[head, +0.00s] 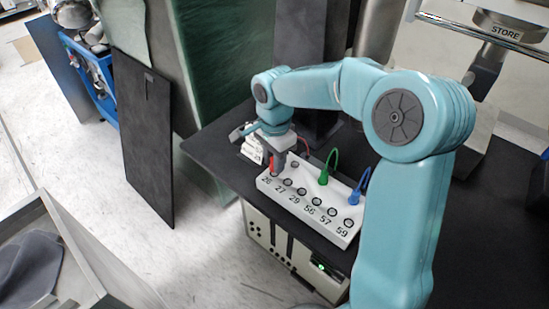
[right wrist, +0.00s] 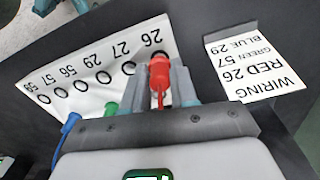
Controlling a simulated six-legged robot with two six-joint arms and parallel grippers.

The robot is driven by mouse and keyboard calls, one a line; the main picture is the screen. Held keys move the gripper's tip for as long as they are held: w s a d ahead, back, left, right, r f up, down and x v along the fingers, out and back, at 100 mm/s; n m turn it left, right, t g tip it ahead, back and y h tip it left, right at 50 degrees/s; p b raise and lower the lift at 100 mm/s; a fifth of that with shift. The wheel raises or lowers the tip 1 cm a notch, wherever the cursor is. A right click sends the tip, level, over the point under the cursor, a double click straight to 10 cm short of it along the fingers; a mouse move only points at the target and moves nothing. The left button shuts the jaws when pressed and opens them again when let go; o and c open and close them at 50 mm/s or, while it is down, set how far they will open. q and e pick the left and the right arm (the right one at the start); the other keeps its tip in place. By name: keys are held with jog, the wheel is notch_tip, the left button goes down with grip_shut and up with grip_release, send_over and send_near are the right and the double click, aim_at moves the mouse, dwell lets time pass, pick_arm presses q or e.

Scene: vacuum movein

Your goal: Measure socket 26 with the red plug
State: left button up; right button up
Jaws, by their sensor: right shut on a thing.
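My right gripper (head: 277,158) is shut on the red plug (right wrist: 160,88), at the 26 end of the white socket panel (head: 268,185). In the right wrist view the red plug stands between the two grey fingers, with its tip at the socket beside the number 26. The plug covers that socket, so I cannot tell whether it is seated in it. In the head view only a sliver of the red plug (head: 274,169) shows beside the gripper. The panel's front row is labelled 26, 27, 29, 56, 57, 59. My left gripper is out of view.
A green plug (head: 323,177) and a blue plug (head: 353,197) stand in the panel's back row, with an empty back hole (head: 295,163) near the 26 end. A wiring card (right wrist: 258,68) reads red 26, green 57, blue 29. The dark table (head: 215,150) is clear at left.

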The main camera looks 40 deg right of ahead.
jog(key=shift+f+b, duration=0.7)
jog(key=shift+f, duration=0.25)
jog(key=o, duration=1.1)
jog(key=shift+c, duration=0.2)
jog(key=shift+r, duration=0.1)
notch_tip(320, 180, up, 16)
jog(key=p, duration=0.2)
jog(key=shift+r, duration=0.15)
